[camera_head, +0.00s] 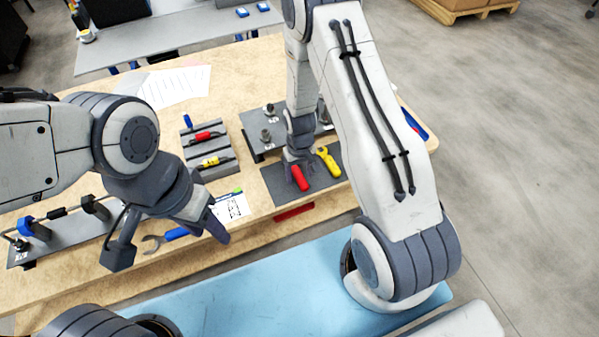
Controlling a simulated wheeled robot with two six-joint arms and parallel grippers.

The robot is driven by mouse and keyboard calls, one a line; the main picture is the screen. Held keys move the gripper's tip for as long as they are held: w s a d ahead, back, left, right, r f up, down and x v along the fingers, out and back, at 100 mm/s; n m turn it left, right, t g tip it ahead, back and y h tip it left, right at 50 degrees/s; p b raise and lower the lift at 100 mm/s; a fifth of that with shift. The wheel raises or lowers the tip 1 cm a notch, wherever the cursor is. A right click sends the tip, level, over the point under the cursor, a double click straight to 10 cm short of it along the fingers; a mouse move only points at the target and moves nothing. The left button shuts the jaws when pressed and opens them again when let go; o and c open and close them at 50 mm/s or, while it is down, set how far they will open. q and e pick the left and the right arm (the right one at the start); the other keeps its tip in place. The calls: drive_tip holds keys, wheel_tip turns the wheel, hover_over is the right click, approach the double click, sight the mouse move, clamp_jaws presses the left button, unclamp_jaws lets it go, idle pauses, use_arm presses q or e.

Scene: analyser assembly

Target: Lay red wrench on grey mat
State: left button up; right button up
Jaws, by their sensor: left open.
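The grey mat (277,183) lies flat on the wooden table near its front edge. The red wrench (300,178) shows only as a red handle over the mat; its head is hidden behind my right gripper. My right gripper (291,172) points down over the mat, right at the red wrench. I cannot tell whether its fingers are closed on the wrench or apart, or whether the wrench touches the mat. A yellow wrench (328,161) lies on the mat to the right. My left gripper (168,243) is open above a blue wrench (176,234) at the table's front.
A grey rack (205,141) with blue, red and yellow handled tools stands left of the mat. A dark plate with metal fittings (267,137) is behind the mat. A rod fixture (60,232) is at the left. Papers (182,87) lie at the back.

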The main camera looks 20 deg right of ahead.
wheel_tip(320, 180, up, 10)
drive_tip(key=b, duration=0.1)
drive_tip(key=shift+r, duration=0.25)
idle(0.4)
drive_tip(key=s+a+r+n, duration=0.3)
drive_tip(key=s+a+r, duration=0.4)
drive_tip(key=a+r, duration=0.3)
drive_tip(key=s+a+r+n, duration=0.2)
drive_tip(key=s+r, duration=0.1)
drive_tip(key=s, duration=0.4)
drive_tip(key=s+a+r+n+y, duration=0.1)
drive_tip(key=s+a+r, duration=0.1)
drive_tip(key=s, duration=0.6)
drive_tip(key=shift+r+n, duration=0.4)
drive_tip(key=shift+r, duration=0.5)
